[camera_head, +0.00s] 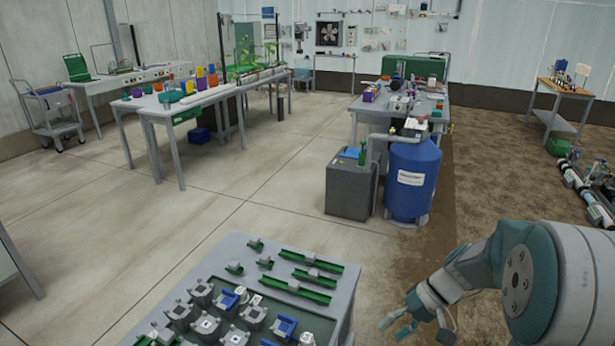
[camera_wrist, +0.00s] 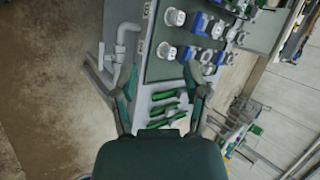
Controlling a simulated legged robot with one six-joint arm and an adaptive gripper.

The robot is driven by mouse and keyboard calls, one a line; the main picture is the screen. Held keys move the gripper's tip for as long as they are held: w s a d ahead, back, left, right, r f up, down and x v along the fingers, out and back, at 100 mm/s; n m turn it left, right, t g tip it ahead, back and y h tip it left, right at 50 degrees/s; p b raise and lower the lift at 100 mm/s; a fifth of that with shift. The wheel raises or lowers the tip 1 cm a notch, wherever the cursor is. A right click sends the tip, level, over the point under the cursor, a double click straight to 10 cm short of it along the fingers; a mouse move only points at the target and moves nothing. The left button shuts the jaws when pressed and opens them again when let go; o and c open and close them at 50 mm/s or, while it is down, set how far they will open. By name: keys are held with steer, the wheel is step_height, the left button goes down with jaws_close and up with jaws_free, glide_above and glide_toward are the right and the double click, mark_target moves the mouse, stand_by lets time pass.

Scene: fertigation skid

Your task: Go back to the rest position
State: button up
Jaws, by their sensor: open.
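My gripper (camera_head: 402,324) is at the lower right in the head view, beside the right edge of a grey skid table (camera_head: 345,283). Its fingers are spread and nothing is between them. In the wrist view my gripper (camera_wrist: 164,94) shows two fingers apart, with the table's green panel (camera_wrist: 160,66) and several green rails (camera_wrist: 166,108) beyond them. The table also carries grey and blue valve-like fittings (camera_head: 285,327). My arm comes in from the right edge of the head view.
A blue tank (camera_head: 412,180) and a grey box (camera_head: 349,188) stand behind the table. A long bench (camera_head: 215,95) with plants and pots is at the upper left. Open concrete floor (camera_head: 180,220) lies left of the table; brown soil (camera_head: 500,170) lies to the right.

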steer(key=s+a+r+t+h, duration=0.2)
steer(key=s+r+t+h, duration=0.5)
steer(key=s+r, duration=0.7)
steer(key=shift+s+a+r+h, duration=0.15)
steer(key=shift+s+r+h, duration=0.15)
steer(key=shift+s+h, duration=0.35)
steer(key=shift+s, duration=0.15)
